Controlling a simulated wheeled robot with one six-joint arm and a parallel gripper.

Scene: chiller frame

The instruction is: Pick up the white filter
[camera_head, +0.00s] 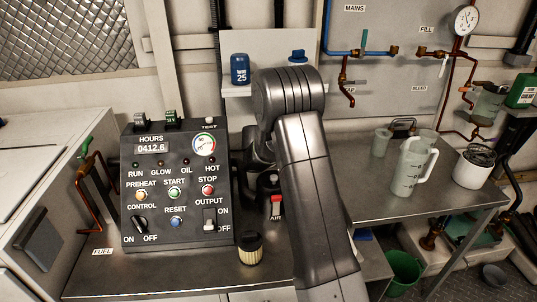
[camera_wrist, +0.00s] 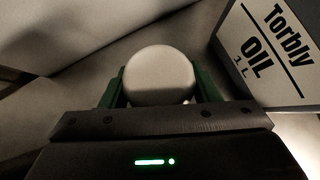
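A white round-topped thing, which looks like the white filter (camera_wrist: 160,72), is in the middle of the wrist view. My gripper (camera_wrist: 160,88) has its green fingers on either side of it, one left and one right. No clear gap shows between the fingers and the white sides, but I cannot tell whether they press on it. The lower part of the filter is hidden behind the gripper body. In the head view, my dark arm covers the middle, and neither the gripper nor the white filter can be made out there.
A white box labelled Torbly OIL (camera_wrist: 268,52) stands close on the right in the wrist view. A control panel (camera_head: 178,185) stands left of my arm, with a black-topped filter (camera_head: 250,249) before it. A jug (camera_head: 410,168) is on the right bench.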

